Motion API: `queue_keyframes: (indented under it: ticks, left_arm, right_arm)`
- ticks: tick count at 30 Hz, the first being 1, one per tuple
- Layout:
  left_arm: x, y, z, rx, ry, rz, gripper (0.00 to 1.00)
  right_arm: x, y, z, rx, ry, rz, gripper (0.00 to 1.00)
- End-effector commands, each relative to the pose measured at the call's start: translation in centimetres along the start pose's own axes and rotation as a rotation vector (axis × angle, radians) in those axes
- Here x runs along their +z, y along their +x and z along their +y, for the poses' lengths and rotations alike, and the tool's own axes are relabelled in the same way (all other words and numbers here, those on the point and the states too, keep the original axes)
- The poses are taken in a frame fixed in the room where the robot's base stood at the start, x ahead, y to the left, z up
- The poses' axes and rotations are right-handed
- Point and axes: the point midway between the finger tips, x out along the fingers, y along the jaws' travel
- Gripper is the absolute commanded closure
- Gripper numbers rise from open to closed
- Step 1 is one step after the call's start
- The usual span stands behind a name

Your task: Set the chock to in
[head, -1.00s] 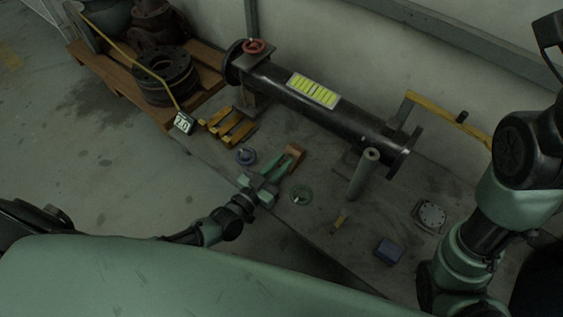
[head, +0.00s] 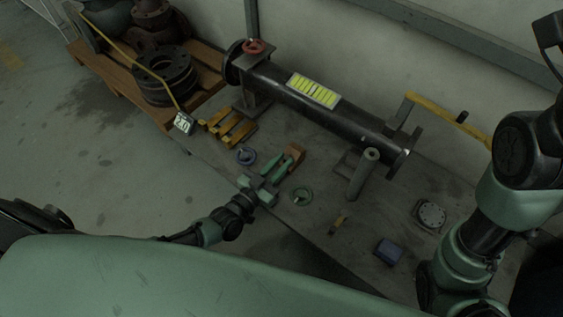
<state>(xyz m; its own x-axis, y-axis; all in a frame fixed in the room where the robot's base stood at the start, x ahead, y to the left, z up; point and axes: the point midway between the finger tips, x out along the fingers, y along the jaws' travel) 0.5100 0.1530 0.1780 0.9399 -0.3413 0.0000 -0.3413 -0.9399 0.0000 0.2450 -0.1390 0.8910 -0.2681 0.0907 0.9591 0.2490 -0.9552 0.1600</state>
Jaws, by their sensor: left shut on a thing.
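A small brown-orange block (head: 297,151), which looks like the chock, lies on the grey bench top (head: 310,235) below the dark pipe. My left gripper (head: 289,158) reaches up to it from the lower left. Its green fingers are shut on the block's near end and hide part of it. My right arm stands at the right edge of the head view, and its gripper is not seen.
A dark flanged pipe (head: 316,107) with a red handwheel (head: 254,47) runs behind. Yellow pieces (head: 228,127), a grey post (head: 362,175) and a blue box (head: 388,251) are nearby.

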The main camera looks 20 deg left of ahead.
Motion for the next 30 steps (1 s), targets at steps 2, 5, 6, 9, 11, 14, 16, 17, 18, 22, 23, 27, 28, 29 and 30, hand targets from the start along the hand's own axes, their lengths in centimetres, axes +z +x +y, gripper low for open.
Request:
queue_keyframes:
  ticks: [2, 5, 6, 9, 11, 14, 16, 17, 18, 22, 23, 27, 28, 29, 30]
  left_arm:
    - [0.0, 0.0, 0.0, 0.0, 0.0, -0.001, 1.0]
    - [0.0, 0.4, 0.0, -0.001, -0.001, 0.0, 1.0]
    - [0.0, 0.8, 0.0, -0.001, -0.001, 0.002, 1.0]
    - [0.0, 2.2, 0.0, -0.001, -0.001, 0.002, 1.0]
    - [0.0, 2.7, 0.0, -0.001, 0.0, 0.0, 1.0]
    - [0.0, 2.8, -0.1, 0.0, 0.0, -0.001, 1.0]
    - [0.0, 2.8, -0.1, -0.001, 0.0, -0.001, 1.0]
    - [0.0, 2.9, -0.1, -0.001, 0.001, -0.001, 1.0]
    - [0.0, 2.9, -0.1, -0.001, 0.001, 0.0, 1.0]
    - [0.0, 2.9, -0.1, -0.001, 0.0, 0.0, 0.6]
    - [0.0, 2.8, -0.1, -0.001, 0.0, 0.0, 0.6]
    - [0.0, 2.8, 0.0, 0.0, 0.0, 0.0, 0.6]
    - [0.0, 2.8, 0.0, 0.0, 0.0, 0.0, 0.6]
    - [0.0, 2.8, 0.0, 0.0, 0.0, 0.0, 0.6]
    - [0.0, 2.7, 0.0, 0.0, 0.0, -0.001, 0.6]
  right_arm:
    - [0.0, 0.0, 0.0, 0.0, 0.0, 0.0, 0.21]
    - [0.0, 0.0, 0.0, 0.0, 0.0, 0.0, 0.21]
    - [0.0, -0.1, 0.0, 0.0, 0.0, -0.001, 0.21]
    - [0.0, -0.1, 0.0, 0.0, 0.0, -0.001, 0.21]
    - [0.0, -0.1, 0.0, 0.0, 0.0, -0.003, 0.21]
    - [0.0, -0.1, 0.0, 0.0, 0.0, -0.002, 0.21]
    - [0.0, 0.0, 0.0, -0.001, -0.001, -0.001, 0.21]
    - [0.0, 0.0, 0.0, -0.001, -0.001, -0.001, 0.21]
    - [0.0, 0.0, 0.0, -0.001, -0.001, 0.0, 0.21]
    - [-0.1, 0.0, 0.0, -0.001, -0.001, 0.001, 0.21]
    - [-0.1, 0.0, 0.0, -0.001, -0.001, 0.001, 0.21]
    - [-0.1, 0.0, 0.0, -0.002, -0.001, 0.002, 0.21]
    - [-0.1, 0.0, 0.0, -0.002, -0.001, 0.002, 0.21]
    - [-0.1, 0.1, 0.0, -0.002, -0.001, 0.003, 0.21]
    - [-0.1, 0.1, 0.0, -0.002, -0.001, 0.004, 0.21]
